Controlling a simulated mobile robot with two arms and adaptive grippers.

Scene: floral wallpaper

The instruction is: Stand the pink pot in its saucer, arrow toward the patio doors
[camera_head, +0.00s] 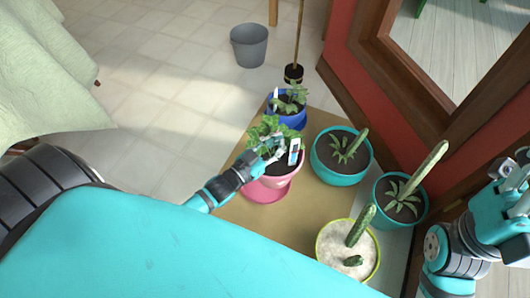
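The pink pot (285,180) holds a leafy green plant and dark soil, with a white tag (294,151) standing in it. The pink saucer (262,194) shows under the pot's left and front side. The pot overlaps the saucer, but I cannot tell whether it touches its floor. My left gripper (272,150) is at the pot's near left rim, with its fingers among the leaves; their closure is hidden. I cannot make out an arrow. My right gripper (515,180) is at the right edge, away from the pot; its closure is unclear.
Teal pots (328,173) (388,214), a yellow-green pot (368,266) and a blue pot (290,121) crowd the tan board (236,213). A framed glass pane (450,50) stands at upper right. A grey bucket (249,50) is on the open tiled floor.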

